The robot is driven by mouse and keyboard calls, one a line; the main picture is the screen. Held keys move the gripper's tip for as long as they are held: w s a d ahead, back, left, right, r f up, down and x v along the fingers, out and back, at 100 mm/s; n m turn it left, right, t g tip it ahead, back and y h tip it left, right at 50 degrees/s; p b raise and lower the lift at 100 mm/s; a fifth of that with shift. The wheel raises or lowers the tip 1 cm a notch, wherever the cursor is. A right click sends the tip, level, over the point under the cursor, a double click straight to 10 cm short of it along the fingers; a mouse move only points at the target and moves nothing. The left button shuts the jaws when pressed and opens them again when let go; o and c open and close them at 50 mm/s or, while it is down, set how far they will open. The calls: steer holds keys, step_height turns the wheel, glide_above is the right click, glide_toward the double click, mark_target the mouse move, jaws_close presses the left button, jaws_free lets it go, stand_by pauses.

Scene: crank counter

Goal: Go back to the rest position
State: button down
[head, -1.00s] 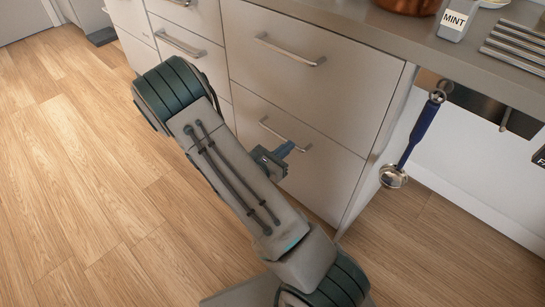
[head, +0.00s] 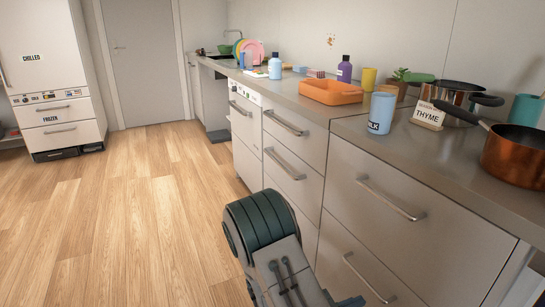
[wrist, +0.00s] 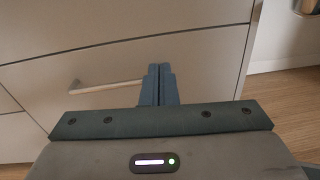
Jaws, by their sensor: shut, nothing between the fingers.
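My gripper (wrist: 159,85) shows in the wrist view with its two blue fingers pressed together and nothing between them. It points at the front of a closed pale drawer (wrist: 205,70), with the bar handle (wrist: 105,86) just left of the fingertips. I cannot tell the exact gap to the drawer front. In the head view my arm fills the bottom middle, and only a small blue part of the gripper (head: 350,302) shows at the lower edge, near the lower drawer handle (head: 368,280).
The counter (head: 350,125) runs along the right, with an orange tray (head: 331,92), a cup labelled MILK (head: 381,112), a steel pot (head: 455,97) and a copper pan (head: 512,155). The drawers are closed. The wooden floor (head: 130,220) to the left is clear up to the fridge (head: 52,75).

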steer(key=s+d+r+m+g+y+p, duration=0.1)
steer(key=s+r+m+g+y+p, duration=0.5)
steer(key=r, duration=0.5)
steer(key=s+r+m+g+y+p, duration=0.1)
steer(key=s+r+m+g+p, duration=0.2)
steer(key=s+r+m+p, duration=0.65)
steer(key=a+r+m+t+y+p, duration=0.2)
steer(key=a+r+y+p, duration=0.1)
steer(key=r, duration=0.5)
steer(key=w+a+r+m+t+y+p, duration=0.1)
steer(key=a+r+m+t+y+p, duration=0.1)
steer(key=r+p, duration=0.3)
steer(key=w+a+r+m+t+y+p, duration=0.1)
steer(key=a+r+m+y+p, duration=0.1)
steer(key=r, duration=1.1)
steer(key=a+y+p, duration=0.1)
steer(key=y+p, duration=0.1)
steer(key=shift+a+t+y+p, duration=0.3)
steer(key=shift+t+p, duration=0.05)
steer(key=shift+t, duration=0.05)
steer(key=shift+d, duration=0.15)
